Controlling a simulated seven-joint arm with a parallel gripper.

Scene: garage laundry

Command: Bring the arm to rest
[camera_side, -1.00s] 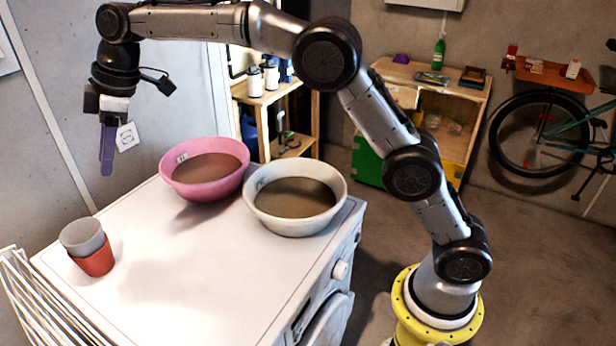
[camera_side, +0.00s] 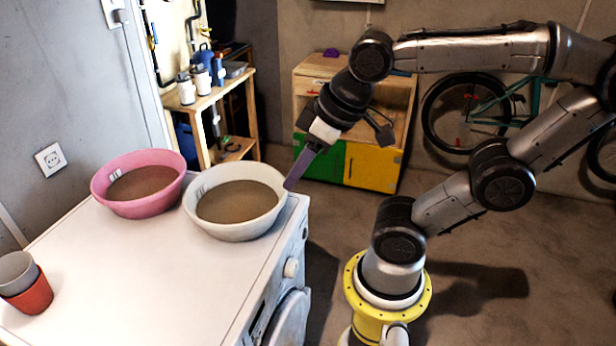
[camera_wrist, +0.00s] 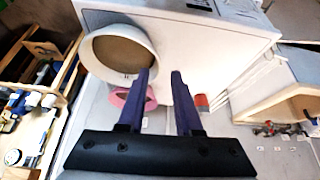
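My gripper (camera_side: 292,184) hangs tilted at the right end of the washing machine, its purple fingers pointing down and left. In the side view the fingertips lie beside the right rim of the white bowl; I cannot tell how far apart they are. The wrist view shows both fingers (camera_wrist: 161,76) spread, with an empty gap between them. My arm is folded back to the right, its elbow raised.
On the washing machine (camera_side: 150,270) stand the white bowl (camera_side: 208,226), a pink bowl (camera_side: 106,199) and a grey cup (camera_side: 14,270) nested in a red cup (camera_side: 34,296). A wooden shelf (camera_side: 228,90), a cabinet (camera_side: 372,165) and a bicycle (camera_side: 470,110) stand behind.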

